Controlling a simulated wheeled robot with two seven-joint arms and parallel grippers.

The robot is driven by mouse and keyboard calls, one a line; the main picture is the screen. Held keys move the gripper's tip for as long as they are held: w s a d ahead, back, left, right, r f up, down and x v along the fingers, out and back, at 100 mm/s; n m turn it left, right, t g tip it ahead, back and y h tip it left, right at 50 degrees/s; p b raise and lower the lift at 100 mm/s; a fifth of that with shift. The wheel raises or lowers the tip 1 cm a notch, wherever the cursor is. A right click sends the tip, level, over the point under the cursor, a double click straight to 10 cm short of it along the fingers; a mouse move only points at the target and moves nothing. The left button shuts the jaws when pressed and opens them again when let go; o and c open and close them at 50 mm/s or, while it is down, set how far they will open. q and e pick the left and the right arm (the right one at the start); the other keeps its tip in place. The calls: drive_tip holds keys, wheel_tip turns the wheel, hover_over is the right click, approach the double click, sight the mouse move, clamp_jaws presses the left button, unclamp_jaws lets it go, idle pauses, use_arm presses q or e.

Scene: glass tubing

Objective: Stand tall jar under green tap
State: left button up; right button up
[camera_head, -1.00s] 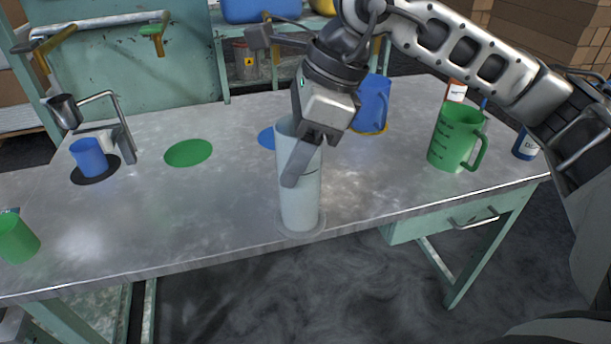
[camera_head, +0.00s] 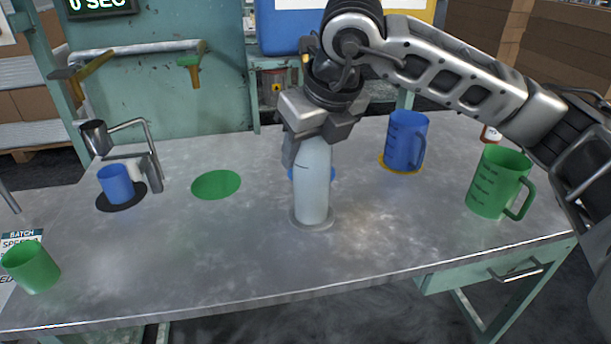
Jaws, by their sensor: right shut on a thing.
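The tall jar (camera_head: 312,192) is pale and translucent and stands upright near the front middle of the table, its foot at a grey ring (camera_head: 298,222). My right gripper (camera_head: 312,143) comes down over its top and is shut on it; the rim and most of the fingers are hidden. The green tap (camera_head: 190,62) hangs from a pipe at the back left. A green disc (camera_head: 216,185) lies bare on the table below and in front of it, left of the jar. My left gripper is not in view.
A blue cup (camera_head: 116,184) stands on a black disc by a small metal spout. A green cup (camera_head: 32,268) is at the front left. A blue jug (camera_head: 405,142) and green jug (camera_head: 492,182) stand right. A blue disc (camera_head: 331,174) lies behind the jar. The table between jar and green disc is clear.

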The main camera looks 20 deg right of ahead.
drive_tip(key=x, duration=1)
drive_tip(key=shift+w+d, duration=0.4)
drive_tip(key=shift+d, duration=0.4)
drive_tip(key=shift+r, duration=0.1)
drive_tip(key=o, duration=1.3)
